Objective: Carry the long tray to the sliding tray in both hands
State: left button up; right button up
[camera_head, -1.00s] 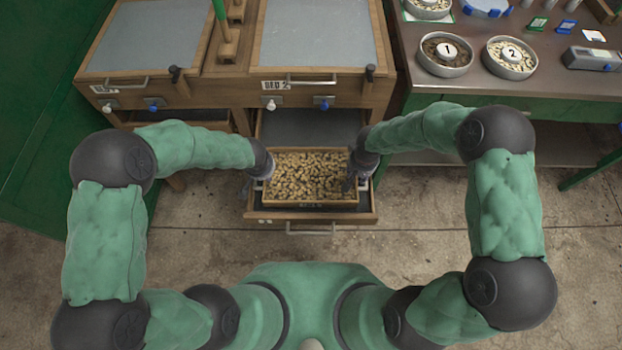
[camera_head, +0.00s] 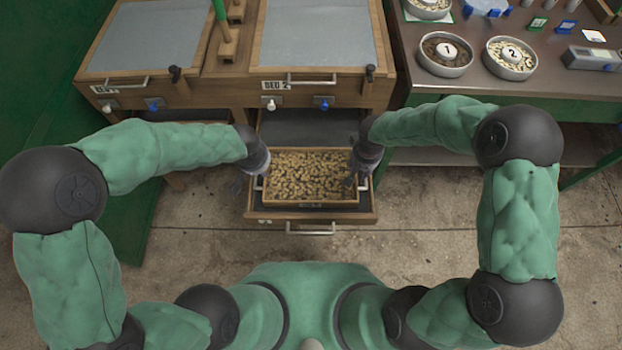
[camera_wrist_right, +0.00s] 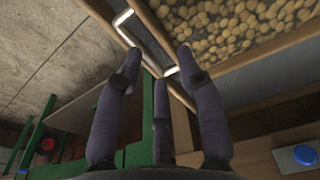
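The long tray (camera_head: 310,206) is a wooden tray full of pale beans. It lies level inside the pulled-out sliding tray (camera_head: 362,216) under Bed 2. Its left wire handle (camera_head: 258,184) is visible. My left gripper (camera_head: 246,183) is at the tray's left end; its fingers are small and dark, and their opening is unclear. My right gripper (camera_head: 352,180) is at the right end. In the right wrist view my right gripper (camera_wrist_right: 157,62) has its fingers spread, with the tray's bright handle (camera_wrist_right: 128,28) beyond the tips and nothing clearly clamped.
The wooden bed cabinet (camera_head: 215,88) stands behind, with knobs and handles on its front. A green panel (camera_head: 45,130) is at the left. Concrete floor (camera_head: 420,225) is clear in front.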

notch_tip(320, 180, up, 7)
jog(key=s, duration=0.1)
dwell(0.7)
